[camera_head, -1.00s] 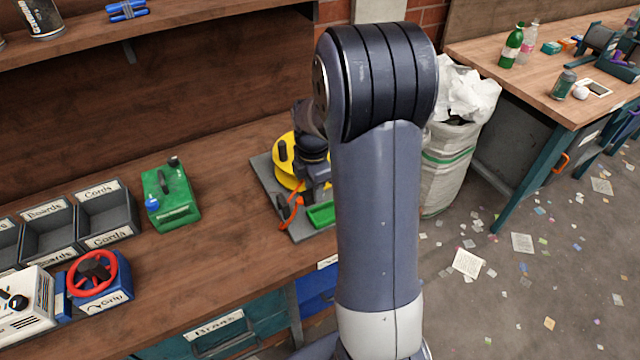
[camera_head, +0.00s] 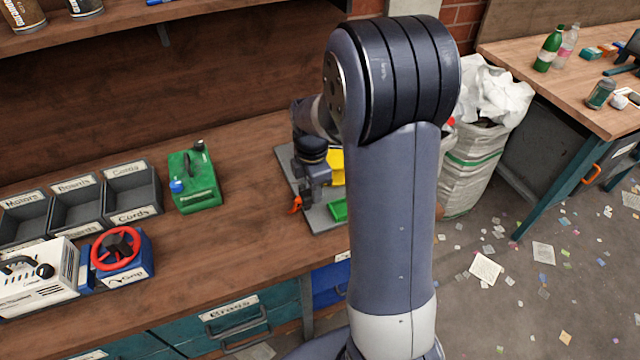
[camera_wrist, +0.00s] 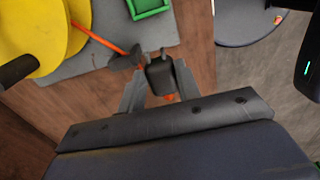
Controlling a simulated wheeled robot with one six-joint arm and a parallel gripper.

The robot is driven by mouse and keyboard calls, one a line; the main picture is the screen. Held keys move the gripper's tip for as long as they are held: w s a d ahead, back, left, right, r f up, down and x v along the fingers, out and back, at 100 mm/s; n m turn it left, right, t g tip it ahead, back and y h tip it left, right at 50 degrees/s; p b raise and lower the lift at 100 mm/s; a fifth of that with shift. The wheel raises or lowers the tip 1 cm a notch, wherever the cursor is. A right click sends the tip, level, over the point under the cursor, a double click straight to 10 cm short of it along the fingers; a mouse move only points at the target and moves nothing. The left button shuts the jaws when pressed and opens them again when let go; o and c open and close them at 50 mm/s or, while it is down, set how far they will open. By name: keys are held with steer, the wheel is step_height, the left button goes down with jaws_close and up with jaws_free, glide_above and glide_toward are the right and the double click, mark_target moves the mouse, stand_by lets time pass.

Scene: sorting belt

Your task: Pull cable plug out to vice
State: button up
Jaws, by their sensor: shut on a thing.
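My gripper (camera_wrist: 160,75) is shut on a dark cable plug (camera_wrist: 161,80) in the wrist view. An orange cable (camera_wrist: 102,42) runs from the yellow reel (camera_wrist: 35,35) towards the jaws, passing a dark piece beside them. A bit of orange shows below the plug. In the head view my gripper (camera_head: 312,193) is over the left part of a grey board, with orange (camera_head: 296,205) at its tip. The yellow reel (camera_head: 336,166) is mostly hidden behind my arm there. The blue vice (camera_head: 139,268) with a red handwheel stands at the left on the bench.
A green canister (camera_head: 195,185) and grey labelled bins (camera_head: 135,215) stand behind the vice. A white box (camera_head: 35,285) is left of it. Bare bench lies between the canister and the grey board (camera_head: 325,222). A green tray (camera_wrist: 150,8) lies on the board.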

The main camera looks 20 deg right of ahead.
steer(key=shift+a, duration=0.6)
steer(key=a, duration=1.2)
steer(key=shift+s+a, duration=0.15)
stand_by(0.9)
steer(key=shift+p, duration=0.3)
